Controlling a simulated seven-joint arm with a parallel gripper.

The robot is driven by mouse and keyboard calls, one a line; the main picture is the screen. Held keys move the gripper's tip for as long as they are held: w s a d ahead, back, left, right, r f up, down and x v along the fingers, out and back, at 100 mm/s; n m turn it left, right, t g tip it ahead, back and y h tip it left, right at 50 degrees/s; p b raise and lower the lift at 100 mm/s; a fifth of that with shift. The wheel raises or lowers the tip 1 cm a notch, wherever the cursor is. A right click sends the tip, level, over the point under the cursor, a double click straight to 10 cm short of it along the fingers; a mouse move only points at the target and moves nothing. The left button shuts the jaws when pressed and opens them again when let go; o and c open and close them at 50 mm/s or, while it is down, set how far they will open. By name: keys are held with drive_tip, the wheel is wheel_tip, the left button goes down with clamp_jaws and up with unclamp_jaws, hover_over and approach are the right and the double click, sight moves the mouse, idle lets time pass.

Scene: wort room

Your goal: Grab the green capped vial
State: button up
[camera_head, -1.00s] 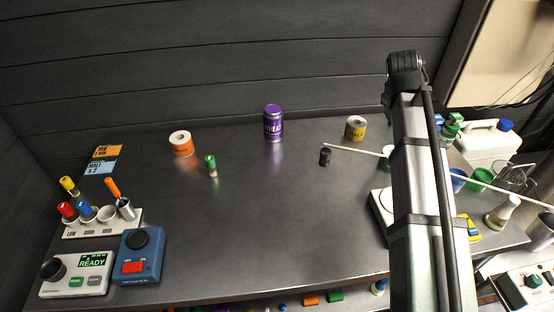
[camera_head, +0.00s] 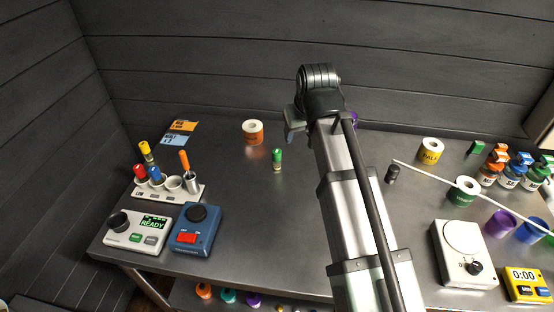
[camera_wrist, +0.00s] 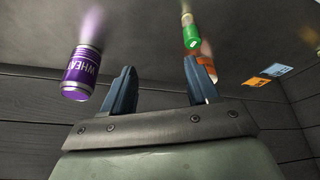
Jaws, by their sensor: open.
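The green capped vial (camera_head: 277,160) stands upright on the dark table in the head view, left of my arm. In the wrist view the green capped vial (camera_wrist: 190,32) shows near the top, just beyond the tip of my right-hand finger. My gripper (camera_wrist: 163,78) is open, with nothing between its two blue-grey fingers. It is apart from the vial. In the head view the fingers are mostly hidden behind the wrist.
A purple WHEAT can (camera_wrist: 82,72) is left of my fingers in the wrist view. A rack with capped vials (camera_head: 168,190) and a blue switch box (camera_head: 197,229) stand left. The table's middle front is clear.

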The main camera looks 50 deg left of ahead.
approach(277, 156)
drive_tip(key=shift+g, duration=0.3)
drive_tip(key=x, duration=0.3)
drive_tip(key=w+x, duration=0.1)
drive_tip(key=x, duration=0.3)
drive_tip(key=shift+w+a, duration=0.2)
drive_tip(key=shift+a, duration=0.05)
drive_tip(key=shift+s+x, duration=0.1)
drive_tip(key=shift+x, duration=1.25)
drive_tip(key=shift+s+x, duration=0.15)
drive_tip(key=shift+x, duration=1.2)
drive_tip(key=shift+d, duration=0.15)
drive_tip(key=c, duration=1)
drive_tip(key=shift+c, duration=0.2)
